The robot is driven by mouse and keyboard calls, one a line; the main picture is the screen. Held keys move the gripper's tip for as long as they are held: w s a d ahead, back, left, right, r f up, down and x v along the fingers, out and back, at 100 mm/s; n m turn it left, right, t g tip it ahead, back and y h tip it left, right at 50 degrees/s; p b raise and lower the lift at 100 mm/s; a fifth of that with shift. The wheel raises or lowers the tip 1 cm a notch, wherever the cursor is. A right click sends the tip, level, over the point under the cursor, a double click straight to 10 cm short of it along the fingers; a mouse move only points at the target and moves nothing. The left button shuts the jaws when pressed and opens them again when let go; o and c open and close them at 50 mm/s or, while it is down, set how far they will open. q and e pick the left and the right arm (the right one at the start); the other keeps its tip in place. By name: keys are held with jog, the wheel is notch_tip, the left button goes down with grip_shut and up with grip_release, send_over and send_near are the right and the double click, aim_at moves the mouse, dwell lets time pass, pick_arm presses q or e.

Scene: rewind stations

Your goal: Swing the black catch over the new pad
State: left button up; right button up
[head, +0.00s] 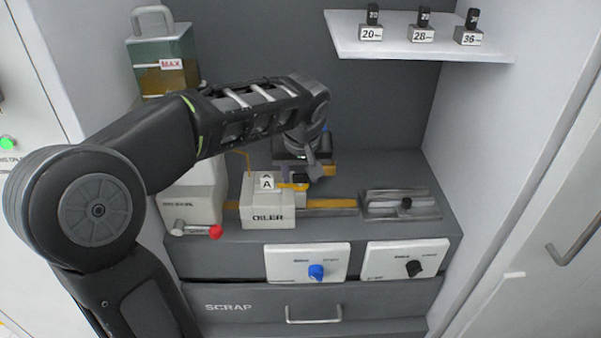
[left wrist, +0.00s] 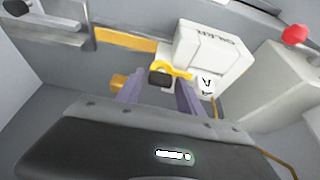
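The white oiler (head: 262,212) carries a card marked A and sits at the middle of the grey bench. A yellow piece (head: 292,187) is on its right side. In the left wrist view the yellow piece (left wrist: 180,70) lies against the oiler (left wrist: 208,58), and a small black block, which looks like the catch (left wrist: 160,79), is at its end. My left gripper (head: 314,178) is over this spot, its fingers apart. In the left wrist view the black block appears between or just beyond the fingertips (left wrist: 160,97); contact cannot be told. I cannot make out the pad. My right gripper is out of view.
An amber strip (head: 332,204) runs right to a grey slotted fixture (head: 380,211) with a black knob. A red-ended lever (head: 215,232) is at the left. Two switch panels (head: 307,263) are on the front, above a SCRAP drawer (head: 255,308). A shelf (head: 400,48) hangs above.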

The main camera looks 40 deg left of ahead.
pick_arm(q)
jog(key=shift+o, duration=0.8)
jog(key=shift+r, duration=0.1)
jog(key=v, duration=0.7)
jog(key=shift+r, duration=0.25)
jog(key=shift+s, duration=0.2)
